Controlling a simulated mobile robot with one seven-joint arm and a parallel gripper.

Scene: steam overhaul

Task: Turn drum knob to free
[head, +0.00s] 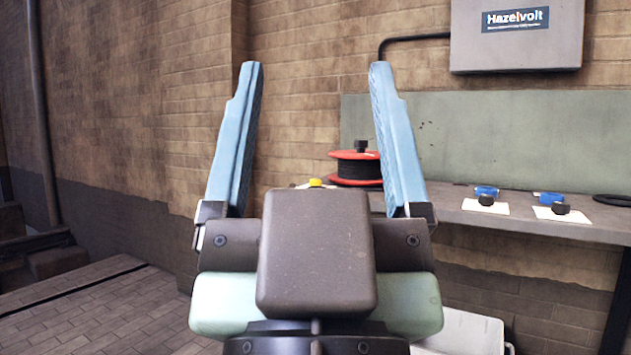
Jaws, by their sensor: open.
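A red drum (344,155) wound with dark cable (358,169) stands on the bench in the head view, seen partly behind my gripper's right finger. A black drum knob (361,146) sits on top of it. Which way the knob is set cannot be told. My gripper (312,70) is large in the foreground, its two blue fingers wide apart and pointing up. It is empty, and the drum shows between and behind the fingers, apparently farther off. A small yellow thing (316,183) shows just left of the drum, partly hidden by my gripper.
The bench (450,205) runs to the right. White cards (485,207) with black knobs and blue parts (548,197) lie on it, with a black ring (612,200) at the far right. A grey Hazelvolt box (517,45) hangs on the brick wall. Open floor (110,310) lies left.

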